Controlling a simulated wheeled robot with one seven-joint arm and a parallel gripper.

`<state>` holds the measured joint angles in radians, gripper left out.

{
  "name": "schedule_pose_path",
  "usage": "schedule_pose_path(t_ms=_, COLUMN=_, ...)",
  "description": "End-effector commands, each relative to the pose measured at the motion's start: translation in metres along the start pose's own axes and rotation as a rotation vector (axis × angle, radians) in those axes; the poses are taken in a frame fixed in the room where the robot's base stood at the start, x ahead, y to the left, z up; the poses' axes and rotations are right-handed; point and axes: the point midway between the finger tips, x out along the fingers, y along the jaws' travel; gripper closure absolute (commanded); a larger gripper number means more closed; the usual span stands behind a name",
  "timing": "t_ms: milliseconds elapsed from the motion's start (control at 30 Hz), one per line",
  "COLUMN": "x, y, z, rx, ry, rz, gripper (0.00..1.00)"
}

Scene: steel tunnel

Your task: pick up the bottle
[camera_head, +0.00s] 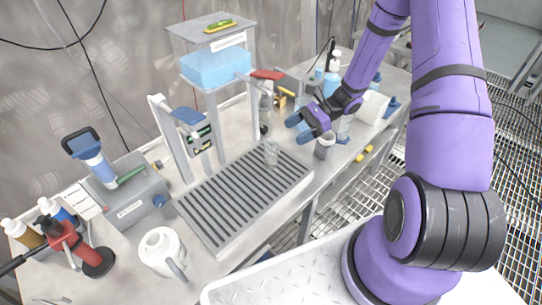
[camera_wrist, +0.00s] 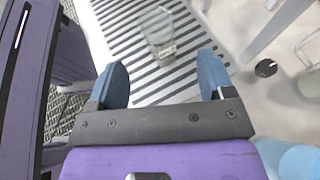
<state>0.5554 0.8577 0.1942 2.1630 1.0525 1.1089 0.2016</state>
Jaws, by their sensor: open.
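Several bottles are in view, and I cannot tell which one the task means. A clear, see-through vessel (camera_head: 272,154), perhaps a bottle, stands on the slatted grey rack (camera_head: 225,222). In the wrist view the clear vessel (camera_wrist: 160,38) lies beyond my fingertips, roughly in line with the gap between them. My gripper (camera_head: 305,126) is open and empty, with blue fingers, above and to the right of the vessel in the head view. The open gripper (camera_wrist: 161,72) also shows in the wrist view, touching nothing. A light-blue bottle (camera_head: 331,82) stands behind my gripper.
A white jug (camera_head: 160,250) stands at the table's front left. Bottles and a red-and-black tool (camera_head: 72,243) are at far left. A shelf stand with a blue tub (camera_head: 215,66) rises behind the rack. Clutter fills the table's right end. The slats around the vessel are clear.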

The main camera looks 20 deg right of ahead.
Motion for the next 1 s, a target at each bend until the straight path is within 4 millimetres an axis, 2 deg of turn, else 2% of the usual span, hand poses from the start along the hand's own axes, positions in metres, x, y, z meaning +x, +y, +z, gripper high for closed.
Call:
schedule_pose_path(t_ms=200, x=0.033, y=0.001, z=0.0, rx=-0.001, ry=0.0, rz=0.005, gripper=0.25)
schedule_pose_path(t_ms=467, x=0.051, y=0.002, z=-0.001, rx=-0.001, ry=0.001, rz=0.003, gripper=0.25)
schedule_pose_path(t_ms=800, x=0.093, y=0.004, z=-0.007, rx=-0.003, ry=0.002, rz=0.004, gripper=0.25)
schedule_pose_path(t_ms=1000, x=0.098, y=0.004, z=-0.007, rx=-0.002, ry=0.002, rz=0.002, gripper=0.25)
